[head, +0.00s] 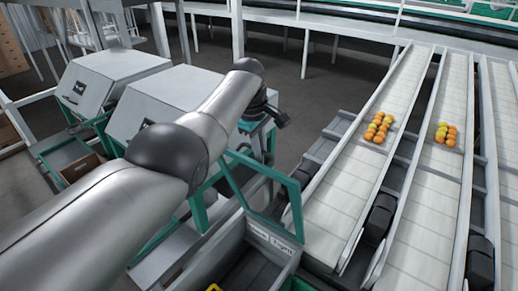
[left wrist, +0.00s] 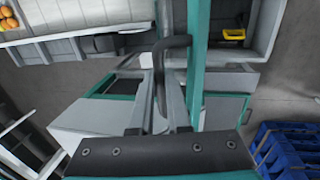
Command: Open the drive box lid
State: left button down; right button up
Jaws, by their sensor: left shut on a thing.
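My left arm crosses the head view from the lower left, and my left gripper (head: 273,112) is at its far end, beside the conveyor lanes. In the left wrist view, the two grey fingers of this gripper (left wrist: 160,82) are shut on a dark bent handle (left wrist: 174,43). The handle's upper end curves to the right above the fingers. The lid and the drive box are largely hidden by my arm and gripper, and I cannot tell how far the lid stands open. My right gripper is not in view.
Grey slanted-top bins (head: 115,75) stand at the left. A teal frame (head: 262,176) stands close below my arm. Blue crates (left wrist: 283,150) show in the left wrist view. Open floor (head: 325,82) lies beyond.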

pick_arm(q)
jog(key=c, duration=0.9)
grip_release()
jog(key=shift+r, duration=0.2)
jog(key=shift+r+p, duration=0.4)
jog(key=shift+r, duration=0.2)
jog(key=r, duration=0.4)
jog(key=s+a+r+b, duration=0.1)
jog(key=r, duration=0.4)
jog(key=s+r, duration=0.1)
jog(key=r, duration=0.3)
jog(key=shift+s+a+r, duration=0.2)
jog(key=shift+a, duration=0.15)
